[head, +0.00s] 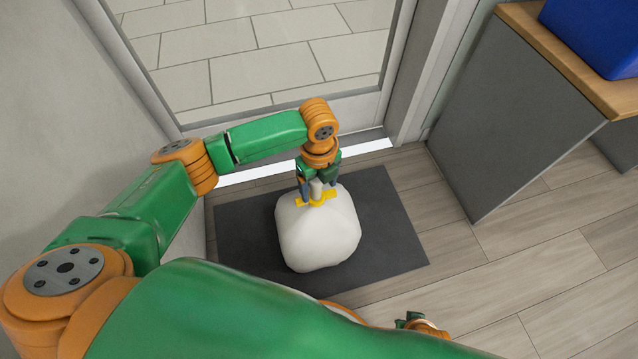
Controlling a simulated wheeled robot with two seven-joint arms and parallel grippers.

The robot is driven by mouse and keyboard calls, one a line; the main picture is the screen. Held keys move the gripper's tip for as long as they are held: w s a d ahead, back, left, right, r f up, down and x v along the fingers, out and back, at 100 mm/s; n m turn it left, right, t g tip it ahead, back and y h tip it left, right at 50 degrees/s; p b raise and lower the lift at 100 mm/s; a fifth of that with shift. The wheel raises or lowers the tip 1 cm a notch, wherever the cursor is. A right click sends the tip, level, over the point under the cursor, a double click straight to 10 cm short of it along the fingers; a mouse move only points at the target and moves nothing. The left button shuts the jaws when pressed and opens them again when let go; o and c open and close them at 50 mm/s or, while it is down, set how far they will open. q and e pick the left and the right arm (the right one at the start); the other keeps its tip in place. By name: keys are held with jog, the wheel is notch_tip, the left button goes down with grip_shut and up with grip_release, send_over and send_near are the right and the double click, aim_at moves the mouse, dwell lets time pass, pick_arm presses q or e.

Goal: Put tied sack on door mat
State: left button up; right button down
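The tied sack (318,238) is white and rounded, with a yellow tie (318,199) around its neck. It appears to rest upright on the dark grey door mat (395,235), inside the mat's edges. My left gripper (317,186) points down at the top of the sack, with its fingers on either side of the neck just above the tie. I cannot tell whether the fingers press on the neck. My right gripper (411,319) shows only in small part at the bottom, and its fingers cannot be made out.
A glass door (265,50) with a pale threshold stands behind the mat. A grey cabinet (510,110) with a wooden top and a blue box (598,30) on it is at the right. A plain wall is at the left. The wooden floor (500,270) right of the mat is clear.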

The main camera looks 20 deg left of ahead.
pick_arm(q)
notch_tip(320, 180, up, 12)
jog(key=p, duration=0.5)
pick_arm(e)
jog(key=shift+h, duration=0.3)
jog(key=s+d, duration=0.2)
jog(key=s, duration=0.1)
jog(key=s+d, duration=0.1)
jog(key=shift+s+d+f, duration=0.2)
jog(key=shift+s+f, duration=0.05)
jog(key=shift+s, duration=0.15)
